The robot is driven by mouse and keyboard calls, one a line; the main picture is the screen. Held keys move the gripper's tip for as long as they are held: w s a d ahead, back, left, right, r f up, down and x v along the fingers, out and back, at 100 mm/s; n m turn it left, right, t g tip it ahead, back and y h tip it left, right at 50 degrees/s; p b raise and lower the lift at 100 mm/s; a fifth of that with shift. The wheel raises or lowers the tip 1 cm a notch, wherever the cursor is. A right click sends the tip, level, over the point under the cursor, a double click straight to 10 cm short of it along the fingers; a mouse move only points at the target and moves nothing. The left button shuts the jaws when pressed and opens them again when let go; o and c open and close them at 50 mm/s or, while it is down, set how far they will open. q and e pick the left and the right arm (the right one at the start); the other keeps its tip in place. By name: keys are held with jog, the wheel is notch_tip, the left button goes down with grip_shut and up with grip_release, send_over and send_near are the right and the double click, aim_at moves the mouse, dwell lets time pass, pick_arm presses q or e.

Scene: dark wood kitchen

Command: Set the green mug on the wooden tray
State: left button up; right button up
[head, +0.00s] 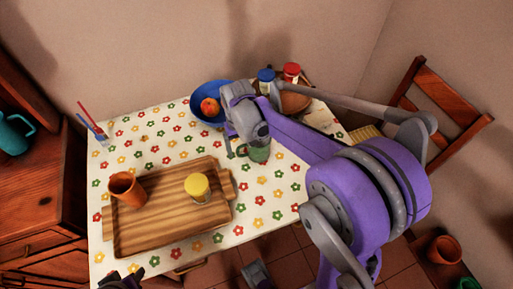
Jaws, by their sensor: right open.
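The green mug (259,154) stands on the flowered tablecloth, right of the wooden tray, with its handle toward the left. My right gripper (246,143) is open and low at the mug; it hides the mug's upper part. I cannot tell whether the fingers touch it. The wooden tray (150,236) lies on the front left of the table. It holds an orange-brown cup (127,191) on its left and a yellow-lidded jar (197,187) on its right. A dark and purple part of what looks like my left gripper (121,280) shows at the bottom edge; its fingers are unclear.
A blue bowl (205,101) with an orange-red fruit (209,107) stands behind my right gripper. Blue-lidded (266,77) and red-lidded (291,71) jars stand at the back right. Brushes (91,121) stand at the back left. The tray's middle is bare.

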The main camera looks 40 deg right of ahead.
notch_tip(320, 180, down, 2)
jog(key=shift+f, duration=0.2)
grip_shut()
dwell(0.4)
